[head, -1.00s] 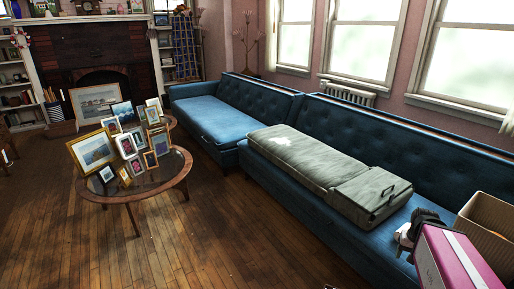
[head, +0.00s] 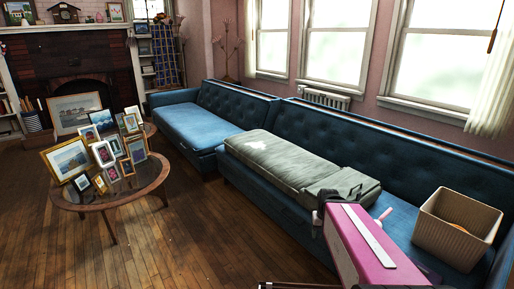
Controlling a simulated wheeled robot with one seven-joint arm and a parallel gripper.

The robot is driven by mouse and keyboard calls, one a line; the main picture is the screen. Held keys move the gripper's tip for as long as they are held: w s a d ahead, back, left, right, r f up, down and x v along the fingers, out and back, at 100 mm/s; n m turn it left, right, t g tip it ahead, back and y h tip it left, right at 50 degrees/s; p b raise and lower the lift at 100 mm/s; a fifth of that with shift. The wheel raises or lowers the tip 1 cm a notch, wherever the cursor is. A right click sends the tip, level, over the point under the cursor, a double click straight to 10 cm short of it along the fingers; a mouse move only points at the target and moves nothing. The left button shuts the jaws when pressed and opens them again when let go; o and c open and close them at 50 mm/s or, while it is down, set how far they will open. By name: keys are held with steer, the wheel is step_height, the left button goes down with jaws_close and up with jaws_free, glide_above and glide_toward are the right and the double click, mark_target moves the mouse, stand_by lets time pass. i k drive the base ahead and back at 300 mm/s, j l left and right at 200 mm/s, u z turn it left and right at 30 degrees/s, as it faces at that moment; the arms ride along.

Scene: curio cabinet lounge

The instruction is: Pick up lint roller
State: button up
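I cannot pick out a lint roller for certain. A small pale pink-and-white stick-like thing (head: 384,214) shows on the blue sofa, just behind a pink box; it may be the roller's handle, but it is too small and partly hidden to tell.
Blue sofas (head: 405,140) run along the window wall. A grey-green folded bag (head: 280,160) and a tan bin (head: 440,235) are on the nearer seat. A round table (head: 150,180) with several framed pictures stands left. Wooden floor (head: 190,240) between is clear.

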mark_target(379, 222)
steer(key=k, duration=0.4)
steer(key=k+z, duration=0.1)
steer(key=z, duration=0.6)
steer(key=k+l+z, duration=0.1)
steer(key=z, duration=0.3)
steer(key=i+j+z, duration=0.15)
steer(key=j, duration=0.25)
steer(key=i+j+z, duration=0.1)
steer(key=j, duration=0.3)
steer(key=i+j+z, duration=0.15)
steer(key=j, duration=0.25)
steer(key=i+j+z, duration=0.1)
steer(key=j, duration=0.55)
steer(key=i+j, duration=0.15)
steer(key=j, duration=0.1)
